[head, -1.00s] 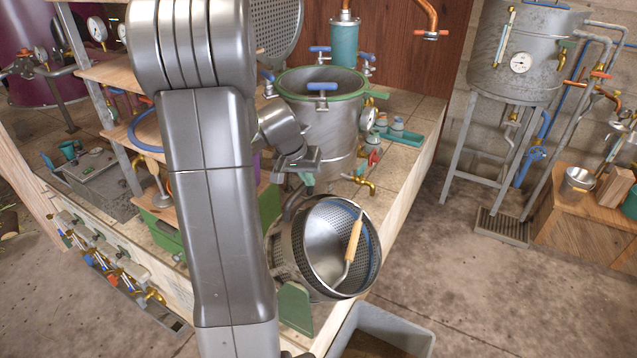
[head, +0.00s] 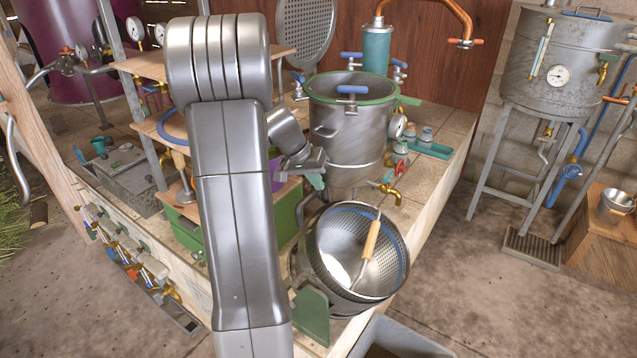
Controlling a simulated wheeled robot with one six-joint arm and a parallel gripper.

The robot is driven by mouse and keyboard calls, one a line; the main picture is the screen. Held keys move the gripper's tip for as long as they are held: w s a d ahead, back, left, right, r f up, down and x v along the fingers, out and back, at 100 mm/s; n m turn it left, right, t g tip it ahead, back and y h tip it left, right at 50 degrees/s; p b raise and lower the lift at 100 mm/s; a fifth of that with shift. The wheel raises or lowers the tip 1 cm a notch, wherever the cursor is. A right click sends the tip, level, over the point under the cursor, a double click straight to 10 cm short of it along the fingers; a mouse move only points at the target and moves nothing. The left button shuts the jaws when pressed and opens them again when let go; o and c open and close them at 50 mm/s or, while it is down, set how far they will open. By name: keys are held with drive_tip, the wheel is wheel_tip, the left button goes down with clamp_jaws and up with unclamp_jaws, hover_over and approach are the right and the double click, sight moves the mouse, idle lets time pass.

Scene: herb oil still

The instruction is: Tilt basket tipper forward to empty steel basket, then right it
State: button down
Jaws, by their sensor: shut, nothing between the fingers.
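The steel basket (head: 332,262), with perforated inner walls, sits tilted in the tipper at the bench's front corner. Its mouth faces up and toward me, and the visible inside looks bare. A green bracket (head: 311,316) of the tipper stands at its lower left. A bar with a wooden grip (head: 372,240) crosses the mouth. My gripper (head: 316,181) is shut and empty, above and behind the basket's left rim, apart from the wooden grip. My arm hides part of the bench to the left.
A grey bin (head: 402,338) stands on the floor below the basket, partly cut off. A steel pot with a green rim (head: 348,140) and a brass tap (head: 385,191) stand just behind. Shelves (head: 205,62) lie left of my arm. The floor at right is open.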

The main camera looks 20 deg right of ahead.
drive_tip(key=shift+r, duration=0.1)
idle(0.3)
drive_tip(key=shift+d+r, duration=0.1)
drive_tip(key=shift+r, duration=0.2)
drive_tip(key=s+d+r+v, duration=0.1)
drive_tip(key=v, duration=1)
drive_tip(key=s+d+f+m+t+y+b, duration=0.1)
drive_tip(key=s+d+m+t+y+b, duration=0.1)
drive_tip(key=s+d+t+y, duration=0.5)
drive_tip(key=w+a+f, duration=0.1)
drive_tip(key=f, duration=0.2)
drive_tip(key=w+a+f+g+h, duration=0.1)
drive_tip(key=w+f, duration=0.1)
drive_tip(key=f, duration=0.2)
drive_tip(key=w+a+f+g+h+p, duration=0.1)
drive_tip(key=w+f, duration=0.1)
drive_tip(key=f, duration=0.1)
drive_tip(key=shift+w+f, duration=0.2)
drive_tip(key=shift+f, duration=0.15)
drive_tip(key=shift+w+a+f, duration=0.2)
drive_tip(key=shift+w, duration=0.05)
drive_tip(key=shift+w, duration=0.1)
